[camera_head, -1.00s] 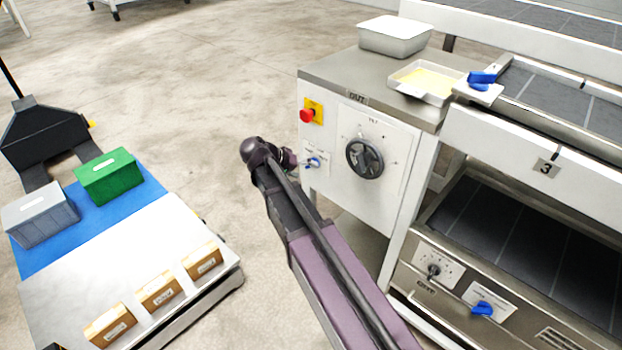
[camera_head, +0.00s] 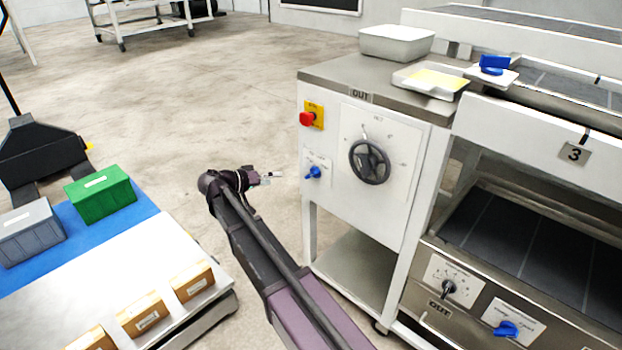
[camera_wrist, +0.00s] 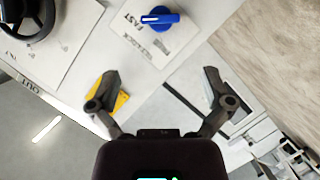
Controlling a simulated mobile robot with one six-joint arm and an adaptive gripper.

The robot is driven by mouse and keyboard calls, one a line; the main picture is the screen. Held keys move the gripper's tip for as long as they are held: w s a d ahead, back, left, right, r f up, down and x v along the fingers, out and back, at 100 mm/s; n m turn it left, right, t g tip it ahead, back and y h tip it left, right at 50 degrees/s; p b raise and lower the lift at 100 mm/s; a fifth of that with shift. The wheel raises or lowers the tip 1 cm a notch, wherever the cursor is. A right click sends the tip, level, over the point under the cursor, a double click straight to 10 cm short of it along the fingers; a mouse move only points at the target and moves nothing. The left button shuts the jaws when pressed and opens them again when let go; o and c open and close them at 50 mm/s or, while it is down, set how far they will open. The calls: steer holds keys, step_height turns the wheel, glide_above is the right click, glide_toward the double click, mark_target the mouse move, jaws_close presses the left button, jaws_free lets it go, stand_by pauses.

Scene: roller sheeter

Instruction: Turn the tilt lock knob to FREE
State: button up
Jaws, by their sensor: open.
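A small blue knob (camera_head: 313,172) sits on a white plate on the front of the white cabinet, left of the black handwheel (camera_head: 369,161). It also shows at the top of the wrist view (camera_wrist: 160,18). There its bar lies nearly level, its white-marked end toward the word FAST; the other word on the plate is hard to read. My gripper (camera_head: 276,176) is left of the cabinet in the head view, apart from the knob. In the wrist view my gripper (camera_wrist: 160,84) is open and empty, the knob beyond its fingertips.
A red button on a yellow plate (camera_head: 311,115) is above the knob. A cart (camera_head: 95,285) with boxes stands at left. Bare floor (camera_head: 230,110) lies behind my gripper.

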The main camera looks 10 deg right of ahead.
mark_target(309, 175)
steer(key=shift+d, duration=0.1)
steer(key=b+x, duration=0.3)
steer(key=x, duration=1)
steer(key=shift+w+d+f+b, duration=0.15)
steer(key=shift+d+b, duration=0.15)
steer(key=shift+b, duration=0.05)
steer(key=c, duration=0.9)
